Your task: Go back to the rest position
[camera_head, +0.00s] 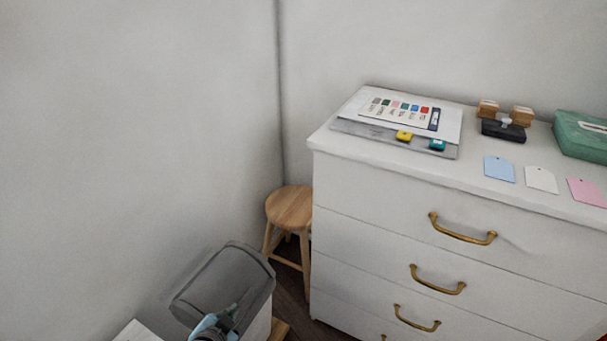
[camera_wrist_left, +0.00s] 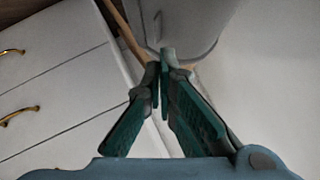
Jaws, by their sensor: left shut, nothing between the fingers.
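My left gripper (camera_head: 230,310) shows at the bottom of the head view, in front of the grey bin (camera_head: 222,268). Only a small part of it and its wrist is visible there. In the left wrist view the teal fingers of my left gripper (camera_wrist_left: 161,72) are together with nothing between them. The bin (camera_wrist_left: 188,22) is just beyond the fingertips in that view. I cannot tell whether they touch. My right gripper is in neither view.
A white cabinet (camera_head: 375,230) with brass handles stands right. On it are a chart (camera_head: 400,112), stamps (camera_head: 503,128), coloured tags (camera_head: 541,180) and a green box (camera_head: 585,137). A wooden stool (camera_head: 289,208) stands between cabinet and bin. Walls close the left and back.

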